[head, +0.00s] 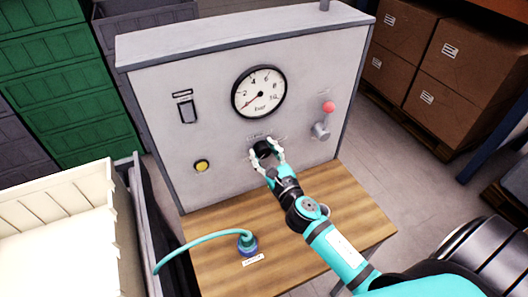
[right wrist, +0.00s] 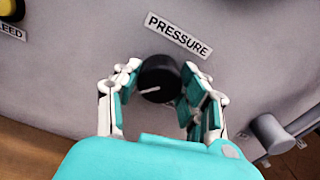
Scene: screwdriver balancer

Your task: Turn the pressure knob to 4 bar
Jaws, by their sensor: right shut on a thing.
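The black pressure knob (head: 262,149) sits on the grey panel (head: 215,150) below the round gauge. In the right wrist view the knob (right wrist: 158,79) has a white pointer line toward the lower left, under the label PRESSURE (right wrist: 179,34). The pressure gauge (head: 259,92) is white with a dark rim. Its red needle points to the lower left, near the low end of the scale. My left gripper is not in view.
A yellow button (head: 201,166) and a dark switch (head: 187,111) are left of the knob. A teal hose (head: 200,238) runs to a blue fitting (head: 247,244) on the wooden table (head: 290,262). A cream crate (head: 55,235) stands left.

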